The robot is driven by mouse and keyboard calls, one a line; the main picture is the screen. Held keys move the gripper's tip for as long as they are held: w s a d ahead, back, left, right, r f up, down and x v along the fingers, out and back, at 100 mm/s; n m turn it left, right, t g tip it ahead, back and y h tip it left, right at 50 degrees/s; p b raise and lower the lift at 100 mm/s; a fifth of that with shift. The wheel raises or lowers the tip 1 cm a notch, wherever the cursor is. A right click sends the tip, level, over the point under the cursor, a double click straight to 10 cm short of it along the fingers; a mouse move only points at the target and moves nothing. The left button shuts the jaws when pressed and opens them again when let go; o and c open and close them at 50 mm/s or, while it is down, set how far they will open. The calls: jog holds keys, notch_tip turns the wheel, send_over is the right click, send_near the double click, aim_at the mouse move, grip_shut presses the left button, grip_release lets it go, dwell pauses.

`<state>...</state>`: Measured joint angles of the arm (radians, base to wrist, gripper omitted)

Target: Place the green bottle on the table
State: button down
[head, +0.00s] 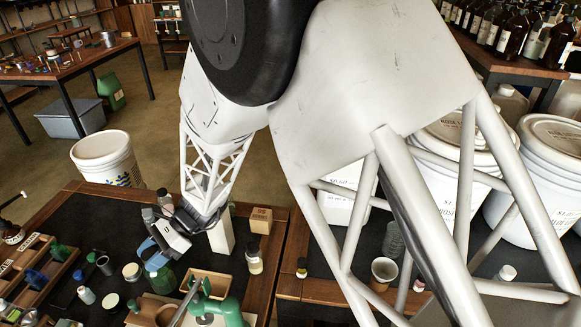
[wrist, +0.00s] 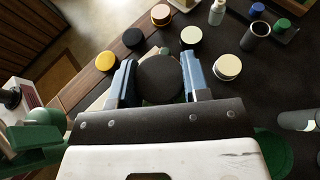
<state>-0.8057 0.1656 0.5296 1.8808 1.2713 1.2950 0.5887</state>
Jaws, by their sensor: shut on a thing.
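My gripper (head: 155,262) points down over the dark-topped workbench, its blue fingers at the top of a green bottle (head: 161,280). In the wrist view, my gripper (wrist: 160,82) is shut on a dark round cap (wrist: 160,78) between the two blue fingers. The bottle's body is mostly hidden under the cap and the gripper there. I cannot tell whether the bottle's base touches anything.
A wooden box (head: 208,282) and a green metal tool (head: 222,308) stand close on the right. Small jars (head: 131,272) and a wooden rack (head: 28,268) lie left. Some dark bench surface (head: 95,207) is bare.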

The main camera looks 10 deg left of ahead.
aim_at(165, 266)
jog(key=d+n+g+h, duration=0.1)
jog(key=h, duration=0.1)
jog(key=d+r+n+g+h, duration=0.1)
jog(key=n, duration=0.1)
jog(key=shift+w+d+r+n+h, duration=0.1)
jog(key=shift+d+n+h, duration=0.2)
jog(key=shift+d+h, duration=0.1)
jog(key=w+d+r+n+h, duration=0.3)
jog(key=r+n+h, duration=0.1)
jog(key=n+h, duration=0.35)
jog(key=s+d+f+n+t+h, duration=0.1)
jog(key=d+n+t+h, duration=0.3)
jog(key=d, duration=1.7)
jog(key=s+d+f+n+t+h, duration=0.2)
jog(key=s+d+n+t+h, duration=0.2)
jog(key=d+n+t, duration=1.1)
jog(key=d+n+h, duration=0.1)
jog(key=d, duration=0.6)
jog(key=shift+f, duration=0.1)
jog(key=w+a, duration=0.2)
jog(key=w, duration=0.5)
jog(key=w+a+f, duration=0.1)
jog(key=w+a, duration=0.1)
jog(key=w, duration=0.6)
jog(key=shift+w+a+f, duration=0.15)
jog(key=shift+a+f, duration=0.15)
jog(key=shift+a, duration=0.1)
